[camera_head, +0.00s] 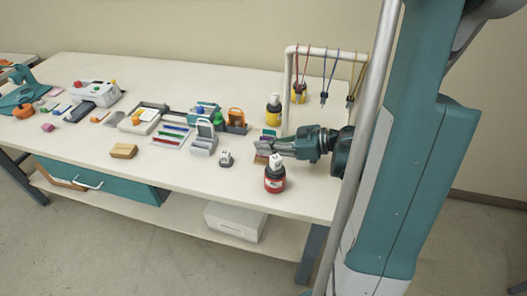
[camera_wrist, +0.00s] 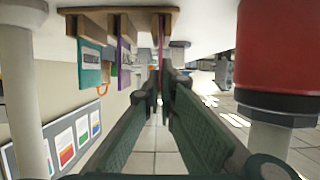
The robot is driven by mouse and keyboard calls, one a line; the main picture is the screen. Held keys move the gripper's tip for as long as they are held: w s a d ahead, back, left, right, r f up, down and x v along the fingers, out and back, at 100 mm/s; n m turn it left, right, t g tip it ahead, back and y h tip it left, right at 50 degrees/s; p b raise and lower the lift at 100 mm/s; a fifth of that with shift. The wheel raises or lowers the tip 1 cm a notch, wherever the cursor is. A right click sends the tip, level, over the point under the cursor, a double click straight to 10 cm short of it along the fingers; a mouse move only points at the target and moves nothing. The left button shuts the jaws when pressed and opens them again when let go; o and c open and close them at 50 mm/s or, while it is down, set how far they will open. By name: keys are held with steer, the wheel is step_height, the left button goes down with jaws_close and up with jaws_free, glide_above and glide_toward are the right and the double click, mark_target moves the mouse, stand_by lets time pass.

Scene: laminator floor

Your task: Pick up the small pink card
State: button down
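In the wrist view a thin pink card (camera_wrist: 161,38) is seen edge-on, in line with the gap between my fingertips. Teal (camera_wrist: 90,62) and purple (camera_wrist: 124,48) cards stand to its left, by a wooden strip (camera_wrist: 140,13) that appears to be their holder. My gripper (camera_wrist: 160,82) has its fingertips close together at the pink card. Whether they touch it is unclear. In the head view my gripper (camera_head: 268,147) reaches left to the card rack (camera_head: 262,159) near the right end of the table; the pink card cannot be made out there.
A red bottle (camera_head: 275,182) stands close in front of my gripper; it is large at right in the wrist view (camera_wrist: 280,50). A yellow-and-black bottle (camera_head: 273,110) and a white hanging frame (camera_head: 288,80) stand behind. A small grey item (camera_head: 225,159) lies left. The front-left tabletop has room.

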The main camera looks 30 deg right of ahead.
steer(key=shift+r, duration=0.1)
step_height(320, 180, up, 18)
steer(key=p, duration=0.5)
stand_by(0.5)
